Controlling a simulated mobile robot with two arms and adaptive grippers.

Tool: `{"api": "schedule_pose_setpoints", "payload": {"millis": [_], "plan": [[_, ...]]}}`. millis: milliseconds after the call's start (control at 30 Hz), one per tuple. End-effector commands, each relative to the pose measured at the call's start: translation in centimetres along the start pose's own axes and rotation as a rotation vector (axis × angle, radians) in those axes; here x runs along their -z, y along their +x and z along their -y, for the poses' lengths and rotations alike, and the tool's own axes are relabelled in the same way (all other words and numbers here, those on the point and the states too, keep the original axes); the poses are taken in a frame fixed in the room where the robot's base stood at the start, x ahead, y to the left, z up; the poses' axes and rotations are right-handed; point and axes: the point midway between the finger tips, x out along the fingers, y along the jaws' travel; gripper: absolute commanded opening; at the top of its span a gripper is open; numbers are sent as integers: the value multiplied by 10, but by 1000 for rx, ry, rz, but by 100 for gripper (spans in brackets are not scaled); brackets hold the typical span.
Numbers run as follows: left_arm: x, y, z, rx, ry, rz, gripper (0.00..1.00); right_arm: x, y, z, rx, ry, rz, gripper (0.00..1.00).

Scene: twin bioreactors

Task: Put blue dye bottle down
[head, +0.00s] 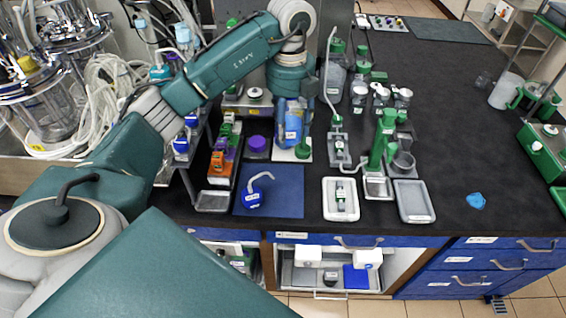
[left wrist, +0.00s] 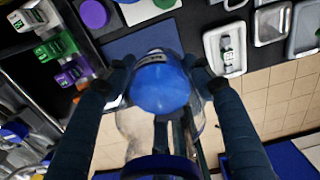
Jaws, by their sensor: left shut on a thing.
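The blue dye bottle (head: 292,124) is in my left gripper (head: 291,132), above the bench at centre left in the head view. In the left wrist view, a round blue part of the bottle (left wrist: 160,88) and clear walls show between the two dark fingers of my left gripper (left wrist: 160,82). The fingers are closed on its sides. In the head view the bottle is beside a white pad (head: 287,155) with a green part. I cannot tell if its base touches anything. My right gripper is out of view.
A blue mat (head: 285,205) bears a blue cap with a curved white tube (head: 252,196). A purple-topped item (head: 257,144) and an orange and purple rack (head: 219,160) are left. A white tray (head: 329,207) is right. The bench's right half has clear black areas.

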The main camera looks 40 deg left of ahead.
Motion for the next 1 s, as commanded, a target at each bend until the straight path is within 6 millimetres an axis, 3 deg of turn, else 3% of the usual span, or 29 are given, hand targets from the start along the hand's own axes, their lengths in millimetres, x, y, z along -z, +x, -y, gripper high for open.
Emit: {"api": "schedule_pose_setpoints", "payload": {"millis": [33,400,567,800,1000], "plan": [[2,18,0,-2,1,-8,15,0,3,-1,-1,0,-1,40],[1,96,0,0,3,-1,15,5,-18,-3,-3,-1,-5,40],[0,109,1,2,2,0,15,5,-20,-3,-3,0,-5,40],[1,143,0,0,3,-1,15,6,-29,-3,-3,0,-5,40],[0,151,0,1,4,2,15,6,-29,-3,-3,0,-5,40]]}}
